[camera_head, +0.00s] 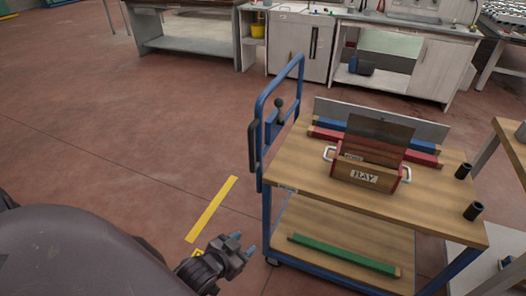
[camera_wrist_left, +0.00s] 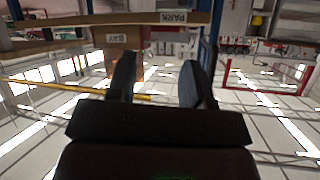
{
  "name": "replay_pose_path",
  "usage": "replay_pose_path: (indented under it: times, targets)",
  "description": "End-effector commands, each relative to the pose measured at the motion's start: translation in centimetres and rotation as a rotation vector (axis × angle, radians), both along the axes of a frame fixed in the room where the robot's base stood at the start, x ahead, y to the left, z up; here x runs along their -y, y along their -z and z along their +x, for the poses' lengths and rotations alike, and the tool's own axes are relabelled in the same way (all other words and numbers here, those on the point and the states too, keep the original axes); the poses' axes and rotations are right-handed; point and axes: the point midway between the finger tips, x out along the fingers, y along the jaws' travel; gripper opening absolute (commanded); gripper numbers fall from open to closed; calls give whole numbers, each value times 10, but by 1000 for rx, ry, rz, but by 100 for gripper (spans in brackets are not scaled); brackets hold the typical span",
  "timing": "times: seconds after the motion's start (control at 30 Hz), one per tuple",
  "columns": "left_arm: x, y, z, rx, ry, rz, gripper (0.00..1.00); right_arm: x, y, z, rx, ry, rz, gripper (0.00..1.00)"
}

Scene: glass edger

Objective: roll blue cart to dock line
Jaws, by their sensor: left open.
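The blue cart (camera_head: 266,212) stands right of centre in the head view, with a blue tube frame, two wooden decks and an upright push handle (camera_head: 281,88) on its left end. A dark lever with a round knob (camera_head: 279,106) is on the handle end. A yellow floor line (camera_head: 212,208), perhaps the dock line, lies left of the cart, apart from it. My left gripper (camera_head: 243,246) is open and empty, low beside the cart's left end, near the line's lower end. Its two fingers show apart in the left wrist view (camera_wrist_left: 162,75). My right gripper is not in view.
A green bar (camera_head: 343,255) lies on the lower deck. Another table (camera_head: 511,150) is close at right. Workbenches line the back. The floor at left is open.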

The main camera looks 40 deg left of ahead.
Motion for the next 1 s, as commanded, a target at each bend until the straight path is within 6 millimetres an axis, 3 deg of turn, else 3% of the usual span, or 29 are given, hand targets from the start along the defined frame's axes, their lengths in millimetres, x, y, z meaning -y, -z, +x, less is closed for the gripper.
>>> replay_pose_path:
  times: [0.03,0.1,0.3,0.4,0.57,0.83,1.0]
  targets:
    - [-15,-19,26,47,8,43,46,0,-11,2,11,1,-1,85]
    - [-36,-36,54,106,4,83,46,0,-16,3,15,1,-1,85]
    - [-95,-84,118,284,-37,108,46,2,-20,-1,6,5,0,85]
    - [-123,-102,139,371,-58,76,46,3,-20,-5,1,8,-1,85]
    - [-145,-99,141,433,-73,-15,46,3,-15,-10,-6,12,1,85]
    - [-141,-103,141,490,-66,-157,46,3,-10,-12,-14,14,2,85]
    - [-142,-103,153,490,-67,-164,46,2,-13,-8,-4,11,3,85]
